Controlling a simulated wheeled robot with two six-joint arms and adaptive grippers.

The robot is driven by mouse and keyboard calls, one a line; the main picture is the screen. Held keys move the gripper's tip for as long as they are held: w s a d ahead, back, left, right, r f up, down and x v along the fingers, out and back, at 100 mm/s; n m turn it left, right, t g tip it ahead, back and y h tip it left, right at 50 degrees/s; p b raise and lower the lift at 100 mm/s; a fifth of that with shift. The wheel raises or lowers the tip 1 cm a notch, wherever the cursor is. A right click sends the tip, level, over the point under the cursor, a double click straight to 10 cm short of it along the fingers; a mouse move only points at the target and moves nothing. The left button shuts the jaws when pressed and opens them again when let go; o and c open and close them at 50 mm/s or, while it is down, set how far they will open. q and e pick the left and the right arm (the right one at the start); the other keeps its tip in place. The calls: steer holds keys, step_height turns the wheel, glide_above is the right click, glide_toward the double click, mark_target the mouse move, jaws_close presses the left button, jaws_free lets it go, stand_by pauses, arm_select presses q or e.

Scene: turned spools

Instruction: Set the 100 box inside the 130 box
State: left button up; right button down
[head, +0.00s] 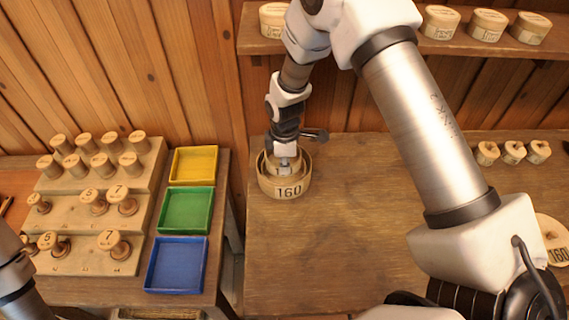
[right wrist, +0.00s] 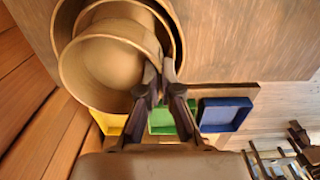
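My right gripper (head: 287,160) reaches down into a nest of round wooden boxes on the table. The outer box (head: 289,191) is marked 160. Inside its rim shows a smaller box whose label is mostly hidden. In the right wrist view the gripper (right wrist: 160,72) is shut on the wall of the nearest, smallest round box (right wrist: 108,68), apparently the 100 box, which is open and empty. Behind it are the rims of two larger boxes, apparently the 130 box and the 160 box (right wrist: 61,20). I cannot tell whether the held box touches the bottom. My left gripper is out of view.
Yellow (head: 194,165), green (head: 187,210) and blue (head: 176,265) trays lie left of a gap between tables. A shelf (head: 455,45) holds round boxes. Table space right of the nest is clear, under my arm.

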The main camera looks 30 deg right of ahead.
stand_by(0.4)
steer(key=shift+f+b, duration=0.3)
steer(key=shift+f, duration=0.4)
steer(key=shift+f, duration=0.2)
stand_by(0.4)
steer(key=c, duration=0.8)
jaws_free()
steer(key=shift+c, duration=0.2)
steer(key=shift+r, duration=0.1)
steer(key=shift+r+p, duration=0.7)
